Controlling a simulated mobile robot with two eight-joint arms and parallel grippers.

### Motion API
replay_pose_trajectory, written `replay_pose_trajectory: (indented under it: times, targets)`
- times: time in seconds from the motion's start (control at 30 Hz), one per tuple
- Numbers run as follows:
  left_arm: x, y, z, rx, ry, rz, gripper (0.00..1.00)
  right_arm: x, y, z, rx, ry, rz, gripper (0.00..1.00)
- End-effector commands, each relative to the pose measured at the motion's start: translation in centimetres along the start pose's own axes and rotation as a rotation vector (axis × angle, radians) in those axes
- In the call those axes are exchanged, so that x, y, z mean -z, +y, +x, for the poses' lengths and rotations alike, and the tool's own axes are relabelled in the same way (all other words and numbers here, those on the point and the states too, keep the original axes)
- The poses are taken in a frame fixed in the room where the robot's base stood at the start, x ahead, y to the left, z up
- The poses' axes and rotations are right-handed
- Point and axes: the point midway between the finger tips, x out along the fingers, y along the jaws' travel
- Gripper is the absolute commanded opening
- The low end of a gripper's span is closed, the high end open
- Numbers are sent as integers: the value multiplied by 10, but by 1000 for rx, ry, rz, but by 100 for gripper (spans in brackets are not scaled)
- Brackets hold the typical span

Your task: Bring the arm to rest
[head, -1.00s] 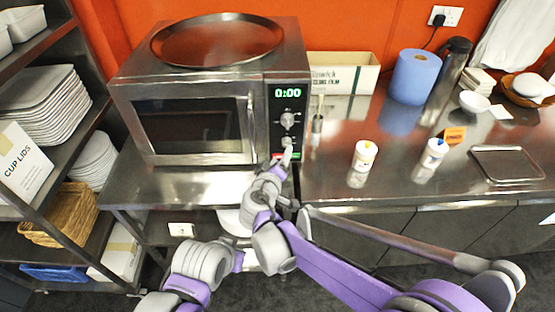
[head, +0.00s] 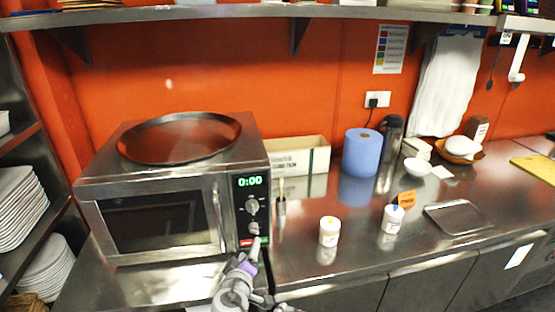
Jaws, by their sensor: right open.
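My right gripper (head: 256,247) shows at the bottom centre of the head view, small and partly cut off with its arm. It is in front of the lower control panel of the steel microwave (head: 160,235), by the buttons under the knob (head: 252,205). It is open, and I see nothing held in it. I cannot tell whether its tips touch the panel. The microwave door is shut and its display (head: 250,181) reads 0:00. My left gripper is out of view.
A round dark tray (head: 180,138) lies on the microwave. Two white tubs (head: 329,231) (head: 392,218), a blue paper roll (head: 362,153), a dark flask (head: 389,150) and a small steel tray (head: 458,217) stand on the counter. Plate shelves (head: 22,210) are at left; an overhead shelf (head: 250,12) spans the top.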

Motion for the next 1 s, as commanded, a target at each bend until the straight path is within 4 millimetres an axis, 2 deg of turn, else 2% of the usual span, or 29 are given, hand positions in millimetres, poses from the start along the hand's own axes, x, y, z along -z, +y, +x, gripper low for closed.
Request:
replay_pose_trajectory:
  times: [0.07, 0.13, 0.23, 0.3, 0.43, 0.6, 0.7, 0.83, 1.0]
  targets:
    - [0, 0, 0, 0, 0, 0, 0, -17, 15, -2, 5, -40, 23, 68]
    - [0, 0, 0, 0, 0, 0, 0, -44, 36, -6, 18, -103, 59, 68]
    - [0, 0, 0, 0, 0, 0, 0, -96, 69, -21, 49, -223, 141, 68]
    - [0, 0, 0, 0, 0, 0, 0, -136, 88, -39, 76, -311, 208, 68]
    - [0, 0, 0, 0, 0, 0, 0, -202, 110, -81, 133, -455, 344, 68]
    - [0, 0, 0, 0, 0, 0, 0, -270, 112, -146, 214, -599, 539, 68]
    - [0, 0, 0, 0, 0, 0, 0, -297, 102, -180, 261, -654, 652, 68]
    - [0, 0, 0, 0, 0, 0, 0, -316, 88, -212, 309, -690, 767, 68]
    - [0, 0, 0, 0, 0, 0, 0, -324, 76, -230, 342, -703, 843, 68]
